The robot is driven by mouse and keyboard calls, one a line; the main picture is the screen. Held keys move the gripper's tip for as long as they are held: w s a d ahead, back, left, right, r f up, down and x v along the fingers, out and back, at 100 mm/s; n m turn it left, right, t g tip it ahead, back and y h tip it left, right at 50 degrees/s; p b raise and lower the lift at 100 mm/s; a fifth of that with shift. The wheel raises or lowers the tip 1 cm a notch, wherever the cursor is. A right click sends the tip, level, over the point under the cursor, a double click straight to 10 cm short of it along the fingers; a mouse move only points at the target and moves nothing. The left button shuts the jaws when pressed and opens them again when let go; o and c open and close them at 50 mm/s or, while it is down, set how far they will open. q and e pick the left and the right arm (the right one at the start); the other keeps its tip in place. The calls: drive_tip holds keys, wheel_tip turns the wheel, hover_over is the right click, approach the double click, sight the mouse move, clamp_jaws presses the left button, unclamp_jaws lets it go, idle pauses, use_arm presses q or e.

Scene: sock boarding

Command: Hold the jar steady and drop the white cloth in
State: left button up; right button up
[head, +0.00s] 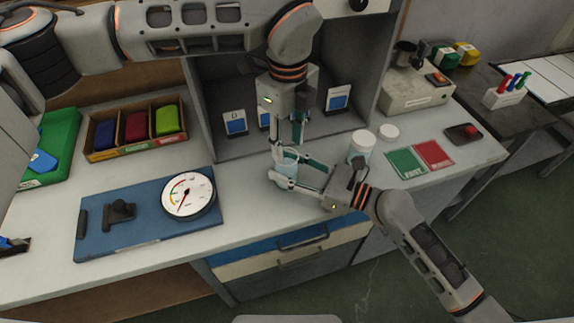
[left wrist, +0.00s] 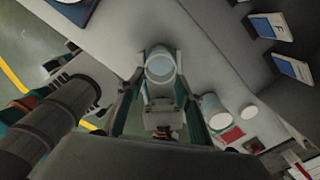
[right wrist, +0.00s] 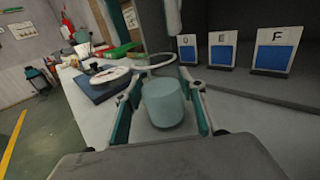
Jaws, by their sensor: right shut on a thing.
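The jar (head: 288,172), clear with pale blue-green contents, stands upright on the bench near its front edge. My right gripper (head: 281,170) is shut around it from the side; its fingers flank the jar (right wrist: 163,103) in the right wrist view. My left gripper (head: 290,143) points down just above the jar, its fingers apart. In the left wrist view the pale round jar mouth (left wrist: 160,67) shows between the fingertips. I cannot make out the white cloth as a separate thing; whether it lies inside the jar is unclear.
A white-lidded jar (head: 362,148) and a round white lid (head: 389,132) stand to the right, near green (head: 405,163) and red cards (head: 434,154). A dial gauge (head: 188,196) lies on a blue mat (head: 150,238) to the left. Lettered cards (head: 235,124) stand in the bay behind.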

use_arm(q)
drive_tip(key=shift+r, duration=0.1)
wheel_tip(320, 180, up, 12)
idle(0.5)
use_arm(e)
drive_tip(key=o, duration=1.3)
drive_tip(key=shift+d, duration=0.1)
drive_tip(key=v, duration=1.1)
drive_tip(key=shift+s+d, duration=0.25)
drive_tip(key=shift+d, duration=0.15)
